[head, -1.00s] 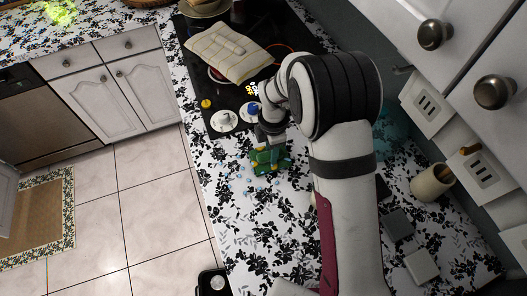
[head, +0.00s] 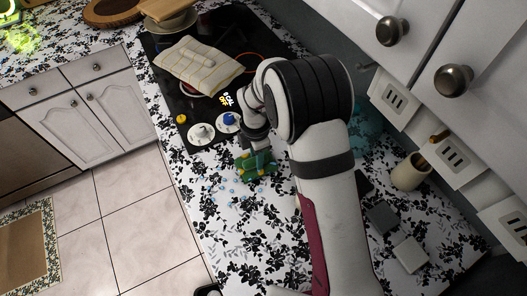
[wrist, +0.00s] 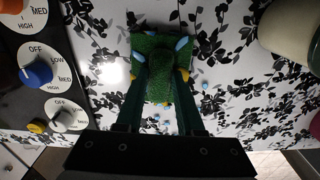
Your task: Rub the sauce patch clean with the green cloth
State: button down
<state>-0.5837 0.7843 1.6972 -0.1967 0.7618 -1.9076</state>
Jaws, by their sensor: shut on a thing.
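The green cloth (head: 257,166) lies on the flowered counter just in front of the hob. In the wrist view the cloth (wrist: 158,46) is bunched between the two fingers. My gripper (wrist: 159,76) is shut on it, pointing down with the cloth at the counter surface. Small blue specks (head: 230,188) are scattered on the counter at the left of the cloth and below it. In the wrist view, blue bits also show at the cloth's edges. I cannot tell a distinct sauce patch from these specks; the cloth and my gripper hide the counter under them.
The black hob (head: 180,100) with knobs (head: 202,133) and a folded checked towel (head: 199,66) lies beyond the cloth. A cream utensil crock (head: 408,171) stands at right under the wall outlets. Counter at the front left is clear.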

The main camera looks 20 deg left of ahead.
aim_at(240, 172)
jog(key=shift+s+a, duration=1.9)
jog(key=shift+s+a+r, duration=0.1)
jog(key=shift+a+r, duration=0.05)
jog(key=shift+r, duration=0.05)
notch_tip(240, 172, up, 8)
